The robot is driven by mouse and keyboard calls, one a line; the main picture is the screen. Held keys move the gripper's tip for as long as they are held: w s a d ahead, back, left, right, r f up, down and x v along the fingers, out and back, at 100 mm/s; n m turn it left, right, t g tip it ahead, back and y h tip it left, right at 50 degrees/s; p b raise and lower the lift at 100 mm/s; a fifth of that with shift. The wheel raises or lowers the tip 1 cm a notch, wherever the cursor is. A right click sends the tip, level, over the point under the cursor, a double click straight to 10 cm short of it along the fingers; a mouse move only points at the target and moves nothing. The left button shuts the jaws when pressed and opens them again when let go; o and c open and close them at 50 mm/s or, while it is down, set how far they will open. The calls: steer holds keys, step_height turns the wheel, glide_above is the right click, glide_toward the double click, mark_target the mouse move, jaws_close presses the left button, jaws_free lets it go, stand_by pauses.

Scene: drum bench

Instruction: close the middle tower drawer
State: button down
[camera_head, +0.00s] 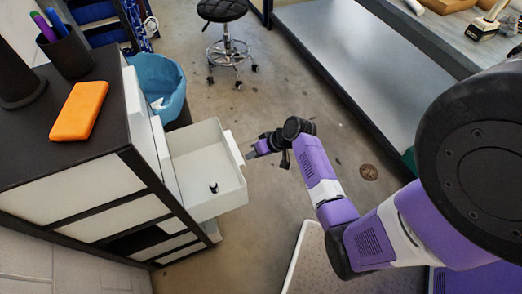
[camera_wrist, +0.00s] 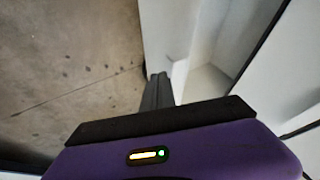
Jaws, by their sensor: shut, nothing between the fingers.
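The drawer tower (camera_head: 75,190) stands at the left in the head view, with a dark top and white drawer fronts. One white drawer (camera_head: 205,195) is pulled far out toward the right, with a small dark item (camera_head: 213,187) inside; its handle (camera_head: 234,148) is on its outer front. My gripper (camera_head: 250,152) is shut and empty, close to the drawer's front near the handle. I cannot tell whether it touches. In the wrist view the shut fingers (camera_wrist: 158,88) point at the white drawer front (camera_wrist: 165,30), and part of the drawer's inside shows to the right.
An orange box (camera_head: 80,111) and a pen cup (camera_head: 66,52) stand on the tower top. A blue bin (camera_head: 157,85) is behind the open drawer. A stool (camera_head: 226,40) stands farther back, and a grey bench (camera_head: 370,70) is at the right. Floor between is clear.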

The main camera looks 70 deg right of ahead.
steer(key=shift+w+a, duration=0.25)
steer(key=w+a+p, duration=0.3)
steer(key=w+a, duration=1.3)
steer(key=shift+a, duration=0.15)
stand_by(0.3)
